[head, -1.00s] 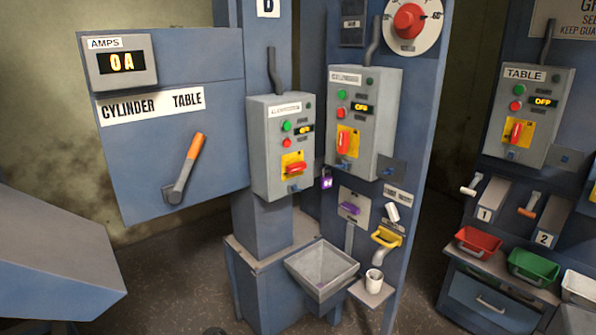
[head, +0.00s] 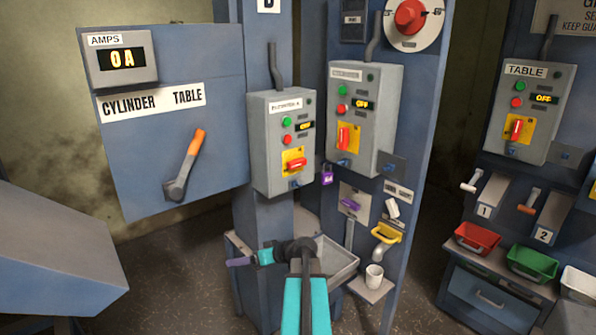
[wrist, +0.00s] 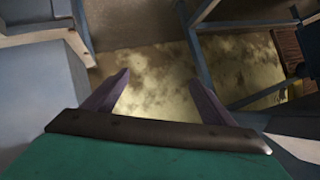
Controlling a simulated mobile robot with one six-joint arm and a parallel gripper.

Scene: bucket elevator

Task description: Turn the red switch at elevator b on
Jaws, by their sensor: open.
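My gripper (head: 238,262) is below the left box in the head view, pointing left, apart from both switches. The wrist view shows its two purple fingers (wrist: 158,78) open with nothing between them; no switch shows there.
A purple padlock (head: 327,174) hangs between the boxes. A grey hopper (head: 343,262), a yellow handle (head: 387,234) and a white cup (head: 374,276) are below. The TABLE box (head: 529,110) is at right. A large lever (head: 185,165) is on the left panel.

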